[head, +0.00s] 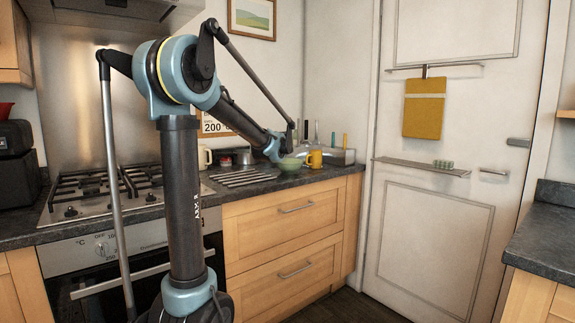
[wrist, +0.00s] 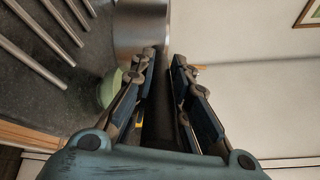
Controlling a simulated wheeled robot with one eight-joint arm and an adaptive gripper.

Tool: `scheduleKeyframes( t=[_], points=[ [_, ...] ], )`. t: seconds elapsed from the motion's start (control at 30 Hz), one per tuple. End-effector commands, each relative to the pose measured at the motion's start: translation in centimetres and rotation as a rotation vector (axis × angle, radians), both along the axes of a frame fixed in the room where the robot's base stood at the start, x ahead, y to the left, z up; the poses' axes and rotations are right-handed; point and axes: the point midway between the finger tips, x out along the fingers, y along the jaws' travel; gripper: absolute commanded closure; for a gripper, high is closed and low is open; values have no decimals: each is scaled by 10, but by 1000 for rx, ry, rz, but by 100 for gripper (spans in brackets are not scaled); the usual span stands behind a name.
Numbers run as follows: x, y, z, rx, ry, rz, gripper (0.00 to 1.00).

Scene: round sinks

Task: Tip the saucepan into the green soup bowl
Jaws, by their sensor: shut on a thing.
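In the wrist view, my gripper (wrist: 163,70) is closed around the dark handle (wrist: 160,105) of the steel saucepan (wrist: 140,28). The pan's shiny side shows beyond the fingertips, but its inside is hidden. In the head view, my gripper (head: 281,148) is over the far part of the left counter, and I cannot clearly make out the pan there. The green soup bowl (head: 290,164) stands on the counter just below my gripper. It also shows in the wrist view (wrist: 107,90), partly hidden by the left finger.
A yellow mug (head: 314,159) stands right of the bowl. Upright utensils (head: 317,133) are behind it. A ridged metal rack (head: 240,178) lies left of the bowl, with a cream mug (head: 204,157) behind. The gas hob (head: 120,190) is farther left.

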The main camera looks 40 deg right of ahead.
Motion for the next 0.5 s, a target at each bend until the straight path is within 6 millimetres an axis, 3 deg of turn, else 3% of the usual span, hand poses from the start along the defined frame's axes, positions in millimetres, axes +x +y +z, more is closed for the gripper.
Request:
scheduleKeyframes(
  t=[0.5],
  points=[
    [-16, -31, 5, 230, -122, -2, 100]
  ],
)
